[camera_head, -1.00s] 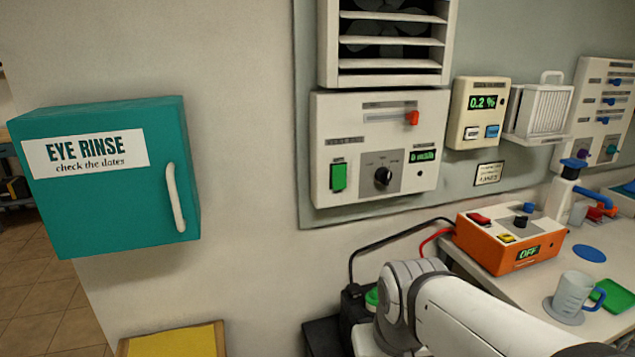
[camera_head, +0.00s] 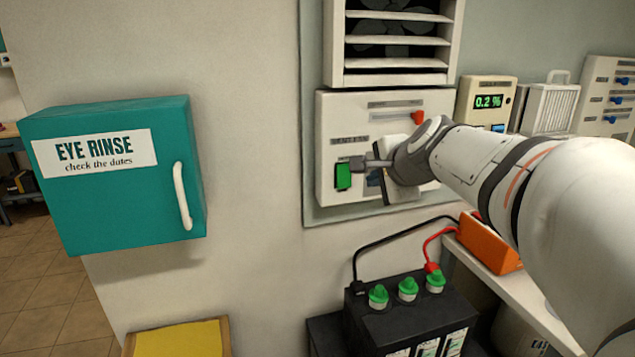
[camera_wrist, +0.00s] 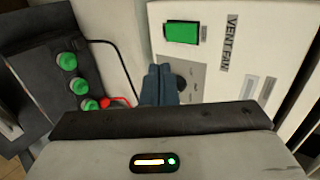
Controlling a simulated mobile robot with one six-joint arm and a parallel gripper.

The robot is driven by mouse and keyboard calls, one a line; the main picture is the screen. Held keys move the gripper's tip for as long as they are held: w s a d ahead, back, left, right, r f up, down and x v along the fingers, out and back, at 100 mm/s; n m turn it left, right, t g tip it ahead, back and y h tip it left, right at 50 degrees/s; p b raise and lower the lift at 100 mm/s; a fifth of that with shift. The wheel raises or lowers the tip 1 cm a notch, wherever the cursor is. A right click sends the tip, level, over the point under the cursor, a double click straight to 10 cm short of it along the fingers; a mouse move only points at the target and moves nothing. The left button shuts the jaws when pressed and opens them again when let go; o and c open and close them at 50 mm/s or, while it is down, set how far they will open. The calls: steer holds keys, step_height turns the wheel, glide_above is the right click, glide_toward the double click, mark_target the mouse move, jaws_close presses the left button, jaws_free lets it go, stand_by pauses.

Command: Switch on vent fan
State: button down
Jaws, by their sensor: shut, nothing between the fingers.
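The vent fan panel (camera_head: 335,110) is a white box on the wall below a louvred fan housing (camera_head: 395,79). Its green switch (camera_head: 343,176) is at the lower left of the panel. It also shows in the wrist view (camera_wrist: 182,32), near the printed words VENT FAN (camera_wrist: 229,42). The dark knob (camera_wrist: 182,82) is partly behind my fingers in the wrist view. My arm hides the panel's display.
A black battery (camera_head: 400,325) with green caps (camera_head: 408,289) and cables stands below the panel. A teal EYE RINSE cabinet (camera_head: 110,215) hangs at left. A meter reading 0.2 % (camera_head: 488,102) is right of the panel. An orange box (camera_head: 487,245) sits on the bench behind my arm.

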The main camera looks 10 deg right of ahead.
steer(key=shift+w, duration=0.1)
glide_toward(345, 185)
step_height(345, 185, down, 3)
steer(key=w, duration=0.2)
steer(key=w+p, duration=0.1)
steer(key=w, duration=0.1)
steer(key=shift+a+f, duration=0.25)
steer(key=shift+a, duration=0.15)
steer(key=shift+w+a+f, duration=0.1)
steer(key=shift+w, duration=0.4)
